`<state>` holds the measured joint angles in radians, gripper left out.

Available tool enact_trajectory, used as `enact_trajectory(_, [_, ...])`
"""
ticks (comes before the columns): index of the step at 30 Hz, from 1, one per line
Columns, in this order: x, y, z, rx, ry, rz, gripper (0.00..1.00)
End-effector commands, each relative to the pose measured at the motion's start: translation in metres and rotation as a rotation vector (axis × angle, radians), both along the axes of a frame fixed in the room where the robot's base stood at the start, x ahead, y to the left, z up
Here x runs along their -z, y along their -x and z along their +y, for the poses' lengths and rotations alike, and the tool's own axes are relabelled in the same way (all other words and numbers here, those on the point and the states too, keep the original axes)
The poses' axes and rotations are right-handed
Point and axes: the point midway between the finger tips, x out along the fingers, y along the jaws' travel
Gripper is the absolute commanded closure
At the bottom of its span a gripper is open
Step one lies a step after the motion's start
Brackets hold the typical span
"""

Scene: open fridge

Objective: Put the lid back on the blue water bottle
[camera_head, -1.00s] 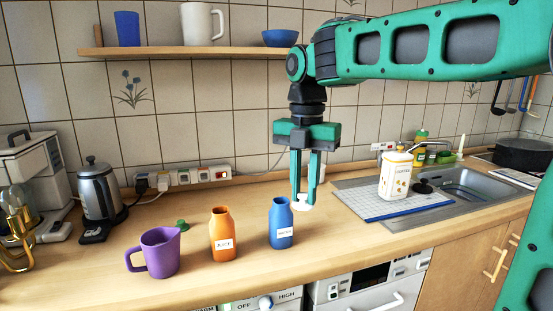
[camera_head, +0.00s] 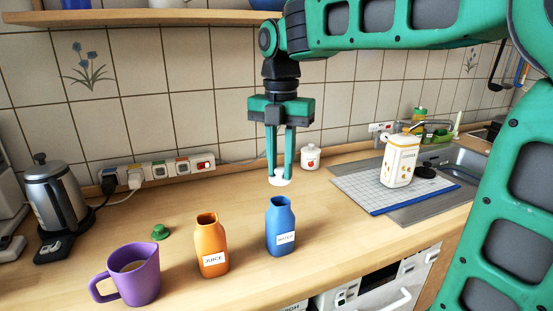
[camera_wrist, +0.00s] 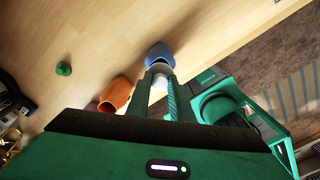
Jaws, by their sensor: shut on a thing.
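The blue water bottle (camera_head: 281,228), with a "WATER" label, stands upright and uncapped on the wooden counter. My gripper (camera_head: 280,170) points down and is shut on a white lid (camera_head: 280,181) with a knob. In the head view the lid hangs just above the bottle's mouth, with a small gap between them. In the wrist view the lid (camera_wrist: 160,69) sits between the fingertips and overlaps the near side of the blue bottle (camera_wrist: 158,52). I cannot tell exactly how well it is centred over the mouth.
The open orange juice bottle (camera_head: 212,243) stands left of the blue one, with a purple jug (camera_head: 137,275) further left. A small green lid (camera_head: 160,232) lies behind them. A white jar (camera_head: 310,157) stands behind the gripper. A canister (camera_head: 399,160) stands on the drying mat at right.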

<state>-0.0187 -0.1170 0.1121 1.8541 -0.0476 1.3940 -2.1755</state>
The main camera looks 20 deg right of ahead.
Motion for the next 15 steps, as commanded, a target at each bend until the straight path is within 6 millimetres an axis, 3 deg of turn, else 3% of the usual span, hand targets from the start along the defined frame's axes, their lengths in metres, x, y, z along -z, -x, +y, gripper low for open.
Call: enact_trajectory(15, [0.042, 0.0, 0.0, 0.0, 0.0, 0.001, 1.0])
